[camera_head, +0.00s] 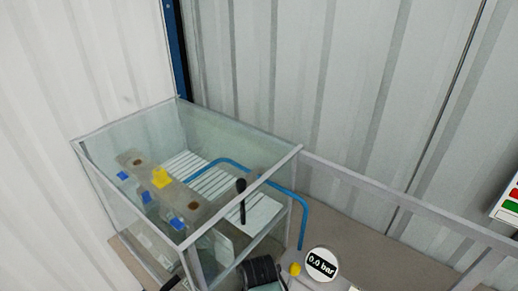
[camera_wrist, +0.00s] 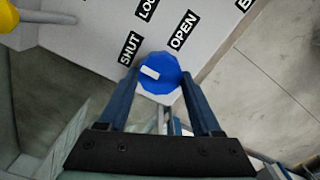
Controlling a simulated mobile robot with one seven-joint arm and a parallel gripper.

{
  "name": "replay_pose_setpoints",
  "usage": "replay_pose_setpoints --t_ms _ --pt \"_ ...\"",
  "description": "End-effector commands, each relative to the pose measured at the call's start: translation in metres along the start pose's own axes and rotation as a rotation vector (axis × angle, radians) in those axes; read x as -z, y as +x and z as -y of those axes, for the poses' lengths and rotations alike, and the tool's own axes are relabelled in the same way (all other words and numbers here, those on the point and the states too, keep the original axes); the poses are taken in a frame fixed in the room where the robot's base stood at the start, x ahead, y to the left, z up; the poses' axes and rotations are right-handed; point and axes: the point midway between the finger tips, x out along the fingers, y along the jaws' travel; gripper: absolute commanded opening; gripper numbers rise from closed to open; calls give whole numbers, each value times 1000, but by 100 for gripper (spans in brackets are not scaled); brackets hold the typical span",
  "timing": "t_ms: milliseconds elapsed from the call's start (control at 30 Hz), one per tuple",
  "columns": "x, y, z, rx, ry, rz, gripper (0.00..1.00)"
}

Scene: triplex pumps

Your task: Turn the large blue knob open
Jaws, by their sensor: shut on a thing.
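The large blue knob (camera_wrist: 163,70) is at the middle of the wrist view, on a pale grey panel. It has a short white bar on its left part, on the side nearer the SHUT label (camera_wrist: 130,48). The OPEN label (camera_wrist: 183,30) is up and to the right of the knob. My gripper (camera_wrist: 160,82) has its two blue fingers on either side of the knob and is shut on it. I cannot make out this knob or my gripper in the head view.
A glass-walled enclosure (camera_head: 133,120) holds small blue blocks (camera_head: 145,197) and a yellow one (camera_head: 161,177). A gauge (camera_head: 321,263) reads 0.0 bar beside a yellow knob (camera_head: 295,269). A railing (camera_head: 400,200) runs right. A button panel (camera_head: 510,205) is at the right edge.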

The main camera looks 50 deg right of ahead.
Motion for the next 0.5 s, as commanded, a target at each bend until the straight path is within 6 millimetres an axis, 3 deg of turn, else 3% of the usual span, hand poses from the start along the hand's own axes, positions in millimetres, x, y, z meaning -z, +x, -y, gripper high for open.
replay_pose_setpoints --t_ms 100,500 --pt "0 0 0 1 0 0 10" --pt "1 -2 0 2 98 -1 10"
